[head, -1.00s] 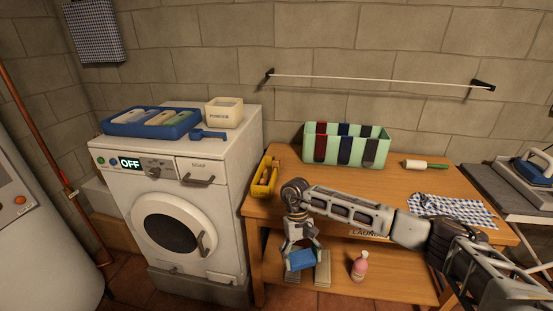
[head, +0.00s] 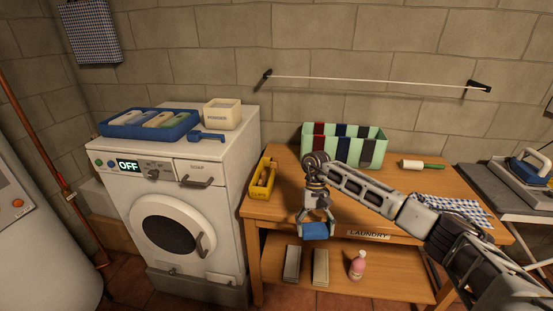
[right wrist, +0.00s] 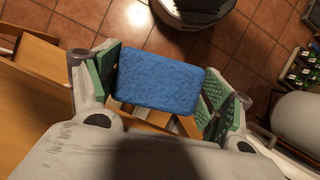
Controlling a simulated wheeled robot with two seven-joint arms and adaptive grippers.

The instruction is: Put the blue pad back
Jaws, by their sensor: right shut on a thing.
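The blue pad (head: 314,231) is a small bright blue block held in my right gripper (head: 317,226). In the head view it hangs at the front edge of the wooden table, above the lower shelf. The right wrist view shows the pad (right wrist: 158,80) between the two green-lined fingers of the gripper (right wrist: 160,84), with tiled floor beyond. My left gripper is not in view. A blue tray (head: 110,131) with several coloured blocks in it sits on the washing machine.
Two grey blocks (head: 291,263) and a pink bottle (head: 357,266) are on the lower shelf. The washing machine (head: 222,205) stands left.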

